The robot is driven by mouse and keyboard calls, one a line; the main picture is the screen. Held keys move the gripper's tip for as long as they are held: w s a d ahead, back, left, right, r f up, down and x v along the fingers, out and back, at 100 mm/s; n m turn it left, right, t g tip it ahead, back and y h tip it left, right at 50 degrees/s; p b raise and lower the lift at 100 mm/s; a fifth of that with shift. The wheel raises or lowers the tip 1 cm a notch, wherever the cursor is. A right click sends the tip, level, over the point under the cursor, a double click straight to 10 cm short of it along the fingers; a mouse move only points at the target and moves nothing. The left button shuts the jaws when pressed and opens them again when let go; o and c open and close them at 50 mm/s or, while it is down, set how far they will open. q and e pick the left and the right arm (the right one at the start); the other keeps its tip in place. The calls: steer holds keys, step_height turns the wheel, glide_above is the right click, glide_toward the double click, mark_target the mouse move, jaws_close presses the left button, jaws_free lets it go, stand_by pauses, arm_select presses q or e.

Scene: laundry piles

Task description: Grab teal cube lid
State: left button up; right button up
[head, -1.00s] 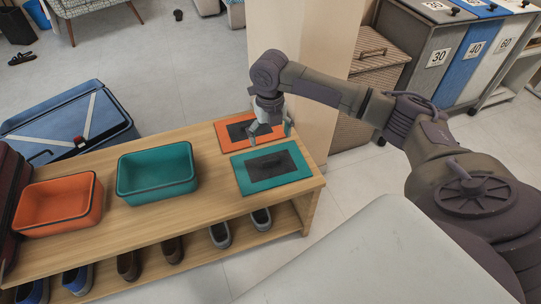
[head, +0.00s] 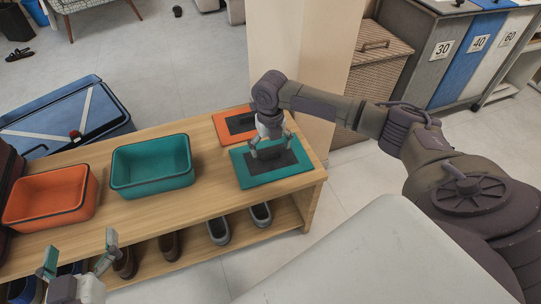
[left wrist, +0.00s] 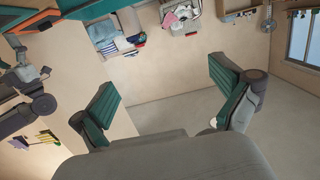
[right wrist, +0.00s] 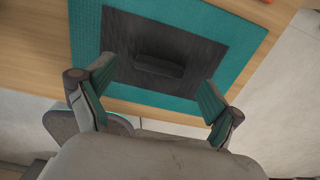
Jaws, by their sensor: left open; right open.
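The teal lid (head: 259,179) lies flat on the right end of the wooden bench, with a dark panel in its middle. In the right wrist view the lid (right wrist: 85,35) shows a raised dark handle (right wrist: 158,66) on that panel. My right gripper (head: 270,150) is open above the lid, its fingers on either side of the handle in the right wrist view (right wrist: 155,90); whether it touches cannot be told. My left gripper (head: 80,250) is open and empty in front of the bench at lower left. The teal box (head: 152,169) stands open and empty on the bench.
An orange lid (head: 230,122) lies just behind the teal lid, close to a wall column (head: 280,60). An orange box (head: 48,197) stands left on the bench (head: 205,205). Shoes (head: 218,230) sit on the lower shelf.

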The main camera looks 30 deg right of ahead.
steer(key=shift+f, duration=1)
arm_select(q)
steer(key=r, duration=0.1)
steer(key=r+t, duration=0.2)
steer(key=shift+w+d+r+h, duration=0.2)
steer(key=shift+d+h, duration=0.1)
steer(key=shift+h, duration=0.1)
arm_select(e)
steer(key=c, duration=1.1)
steer(key=shift+r, duration=0.1)
steer(key=shift+c, duration=0.2)
